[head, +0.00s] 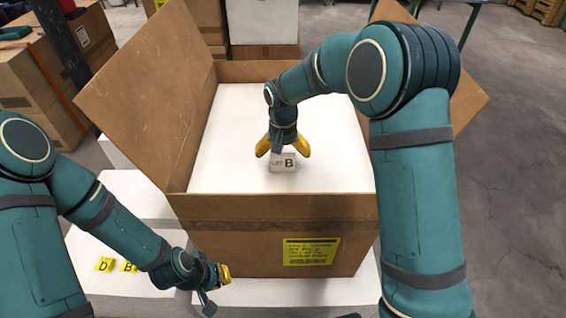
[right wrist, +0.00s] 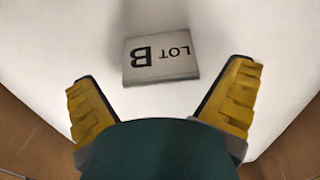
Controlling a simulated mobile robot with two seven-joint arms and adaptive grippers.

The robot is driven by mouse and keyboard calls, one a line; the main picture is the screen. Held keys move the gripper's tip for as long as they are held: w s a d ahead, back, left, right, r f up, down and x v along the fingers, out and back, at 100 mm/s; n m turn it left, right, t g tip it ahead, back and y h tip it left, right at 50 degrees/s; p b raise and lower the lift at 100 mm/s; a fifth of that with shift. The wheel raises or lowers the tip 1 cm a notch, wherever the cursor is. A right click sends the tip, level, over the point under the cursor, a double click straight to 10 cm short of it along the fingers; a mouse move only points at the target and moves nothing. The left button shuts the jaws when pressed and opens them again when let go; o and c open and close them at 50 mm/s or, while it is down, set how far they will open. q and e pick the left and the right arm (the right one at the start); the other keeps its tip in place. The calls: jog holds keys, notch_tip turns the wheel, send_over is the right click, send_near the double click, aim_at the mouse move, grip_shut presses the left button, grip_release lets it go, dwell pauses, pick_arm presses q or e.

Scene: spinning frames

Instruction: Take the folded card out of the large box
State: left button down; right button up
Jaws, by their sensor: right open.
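The large cardboard box (head: 270,236) stands open in front of me with its flaps spread and a white surface inside. The small folded card (head: 284,164), marked "LOT B", sits on that white surface. In the right wrist view the card (right wrist: 161,57) shows upside down, just beyond the fingertips. My right gripper (head: 283,152) reaches down into the box above the card, its yellow fingers (right wrist: 165,75) spread apart with nothing between them. My left gripper (head: 222,274) is outside the box at its front left corner; its finger opening is unclear.
Yellow tags marked "D" (head: 105,264) and "B" (head: 128,266) lie on a white surface at the left. The box's left flap (head: 150,95) rises high beside my arms. Other cardboard boxes (head: 35,90) stand behind at the left. Open floor (head: 520,150) lies to the right.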

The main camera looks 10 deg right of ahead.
notch_tip(320, 180, down, 3)
jog(key=shift+r, duration=0.2)
jog(key=c, duration=0.6)
jog(key=shift+r, duration=0.1)
